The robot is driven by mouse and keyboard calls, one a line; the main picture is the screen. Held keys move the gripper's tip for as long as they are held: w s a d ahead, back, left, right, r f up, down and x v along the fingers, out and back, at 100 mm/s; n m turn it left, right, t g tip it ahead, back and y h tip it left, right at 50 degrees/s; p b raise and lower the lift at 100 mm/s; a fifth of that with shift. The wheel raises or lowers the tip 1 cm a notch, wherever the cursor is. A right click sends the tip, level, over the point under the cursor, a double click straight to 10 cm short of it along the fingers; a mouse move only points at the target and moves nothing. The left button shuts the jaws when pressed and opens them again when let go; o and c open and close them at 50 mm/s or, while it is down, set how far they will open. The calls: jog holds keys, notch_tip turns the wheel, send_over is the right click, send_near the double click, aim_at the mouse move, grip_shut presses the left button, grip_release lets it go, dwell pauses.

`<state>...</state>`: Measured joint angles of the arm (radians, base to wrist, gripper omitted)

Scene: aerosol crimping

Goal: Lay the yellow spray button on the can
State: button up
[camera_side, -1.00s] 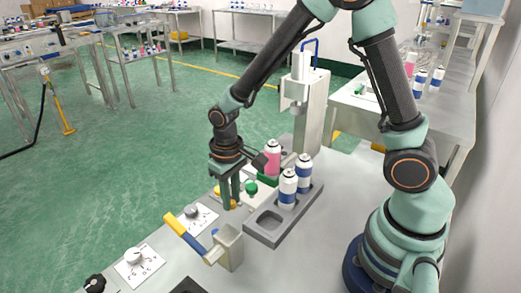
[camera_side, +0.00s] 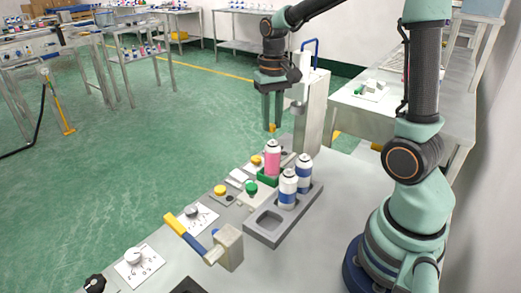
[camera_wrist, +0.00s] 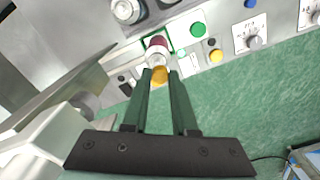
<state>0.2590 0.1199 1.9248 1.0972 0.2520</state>
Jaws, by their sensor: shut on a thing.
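My gripper (camera_side: 272,127) is raised and shut on the yellow spray button (camera_side: 272,128), which shows small between the fingertips. In the wrist view the yellow button (camera_wrist: 160,75) sits between the two green fingers. The pink can (camera_side: 273,158) stands upright in a green holder (camera_side: 267,178), below the fingertips in the side view, with a clear gap between. In the wrist view the can (camera_wrist: 157,45) appears just beyond the button, its pale top partly hidden by it.
A pale press column (camera_side: 310,110) with a blue handle stands close to the right of my gripper. A grey tray (camera_side: 262,236) holds two blue-and-white cans (camera_side: 288,188) and has an empty pocket. Green (camera_side: 251,188) and yellow (camera_side: 220,190) panel buttons and a yellow-handled lever (camera_side: 182,232) lie nearer.

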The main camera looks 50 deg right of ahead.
aim_at(273, 124)
jog(key=shift+s+d+r, duration=0.1)
jog(key=shift+d+r, duration=0.05)
jog(key=shift+d, duration=0.05)
jog(key=shift+f, duration=1.55)
jog(key=shift+f, duration=0.15)
dwell(0.6)
jog(key=o, duration=0.9)
jog(key=shift+r, duration=6)
